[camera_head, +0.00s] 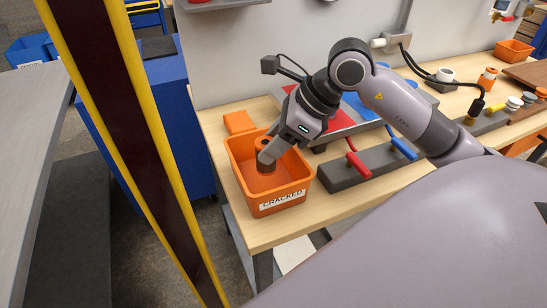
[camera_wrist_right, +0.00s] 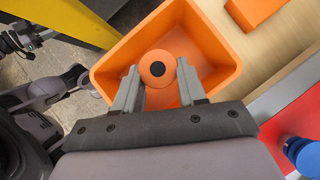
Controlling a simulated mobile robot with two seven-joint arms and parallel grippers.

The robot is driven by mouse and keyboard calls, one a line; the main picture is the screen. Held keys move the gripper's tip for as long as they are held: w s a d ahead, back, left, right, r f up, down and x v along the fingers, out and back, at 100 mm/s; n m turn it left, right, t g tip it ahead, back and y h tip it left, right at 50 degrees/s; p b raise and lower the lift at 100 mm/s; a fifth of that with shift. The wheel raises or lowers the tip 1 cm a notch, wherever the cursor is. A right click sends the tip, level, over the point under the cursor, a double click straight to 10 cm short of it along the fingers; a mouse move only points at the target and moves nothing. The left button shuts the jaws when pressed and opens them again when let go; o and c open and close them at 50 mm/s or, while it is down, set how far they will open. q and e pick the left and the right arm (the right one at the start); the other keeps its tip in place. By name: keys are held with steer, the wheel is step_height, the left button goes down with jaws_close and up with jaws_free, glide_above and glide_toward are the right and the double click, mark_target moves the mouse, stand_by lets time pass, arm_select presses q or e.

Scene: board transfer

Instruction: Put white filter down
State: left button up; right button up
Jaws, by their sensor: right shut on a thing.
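My right gripper (camera_head: 268,157) reaches down into an orange bin (camera_head: 285,197) labelled CRACKED. Its fingers (camera_wrist_right: 158,88) are shut on a round orange piece with a dark centre (camera_wrist_right: 157,68), held inside the bin. The piece also shows between the fingers in the head view (camera_head: 264,143). It looks orange, not white; whether it touches the bin floor I cannot tell. Small white-topped pieces (camera_head: 514,102) stand at the far right of the bench.
The bin stands at the left end of a wooden bench (camera_head: 260,233). An orange block (camera_head: 239,122) lies behind it. A grey block with red (camera_head: 358,164) and blue (camera_head: 403,148) handles is to its right. A yellow-edged post (camera_head: 130,130) stands at left.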

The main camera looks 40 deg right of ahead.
steer(key=shift+f, duration=1.95)
steer(key=shift+f, duration=0.1)
steer(key=o, duration=1.1)
steer(key=shift+c, duration=0.2)
steer(key=shift+r, duration=0.2)
steer(key=b+v, duration=0.1)
steer(key=v, duration=1)
steer(key=shift+s+d+r, duration=0.2)
steer(key=shift+r, duration=0.15)
